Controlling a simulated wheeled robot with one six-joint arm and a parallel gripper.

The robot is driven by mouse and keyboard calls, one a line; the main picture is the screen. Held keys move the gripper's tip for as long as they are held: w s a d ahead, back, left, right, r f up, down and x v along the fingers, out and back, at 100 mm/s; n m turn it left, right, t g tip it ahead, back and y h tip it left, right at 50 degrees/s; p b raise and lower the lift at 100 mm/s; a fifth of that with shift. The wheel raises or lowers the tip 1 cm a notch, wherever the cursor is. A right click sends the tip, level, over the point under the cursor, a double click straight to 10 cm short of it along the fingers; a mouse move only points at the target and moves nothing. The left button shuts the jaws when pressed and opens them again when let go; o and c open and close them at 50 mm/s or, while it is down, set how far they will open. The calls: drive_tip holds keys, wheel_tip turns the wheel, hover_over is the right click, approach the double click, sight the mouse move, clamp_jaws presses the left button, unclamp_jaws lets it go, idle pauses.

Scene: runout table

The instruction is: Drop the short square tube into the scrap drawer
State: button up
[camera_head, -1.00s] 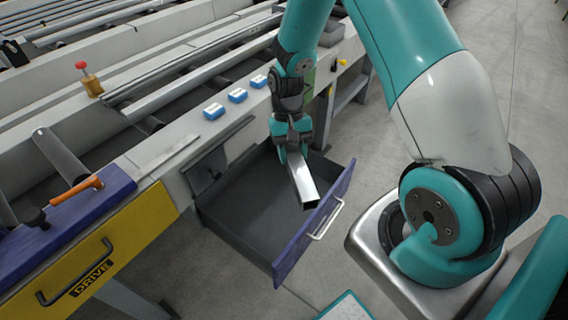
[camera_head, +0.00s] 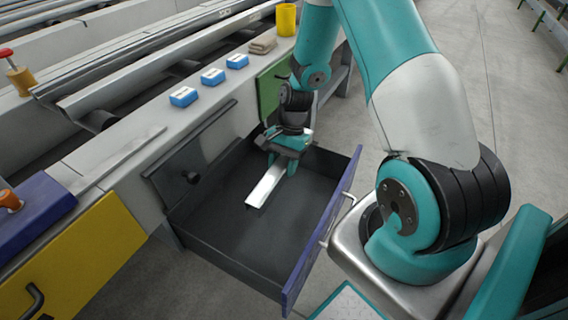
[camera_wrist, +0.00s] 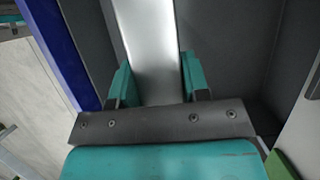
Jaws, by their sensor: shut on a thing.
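The short square tube (camera_head: 264,188) is a shiny metal piece. My gripper (camera_head: 283,165) is shut on one end of it, and the tube points toward the front left in the head view. The scrap drawer (camera_head: 326,232) is pulled open, with a dark interior and a blue front. The tube and my gripper are over or inside the drawer, within its walls. I cannot tell whether the tube touches the drawer floor. In the wrist view the tube (camera_wrist: 152,50) runs between the two teal fingers, with the blue drawer front (camera_wrist: 58,45) at the left.
Three small blue boxes (camera_head: 212,77) sit on the table ledge. A folded tan cloth (camera_head: 263,45) and a yellow cup (camera_head: 286,20) stand farther back. A yellow drawer (camera_head: 82,262) is at the lower left. The scrap drawer's floor around the tube looks bare.

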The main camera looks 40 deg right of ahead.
wheel_tip(320, 180, down, 3)
drive_tip(key=shift+r+b, duration=0.15)
drive_tip(key=shift+b, duration=0.75)
drive_tip(key=shift+r, duration=0.1)
drive_tip(key=o, duration=1.2)
drive_tip(key=p+v, duration=0.3)
drive_tip(key=v, duration=1.4)
drive_tip(key=shift+d+r+p, duration=0.15)
drive_tip(key=shift+d+p, duration=0.1)
drive_tip(key=shift+p, duration=0.05)
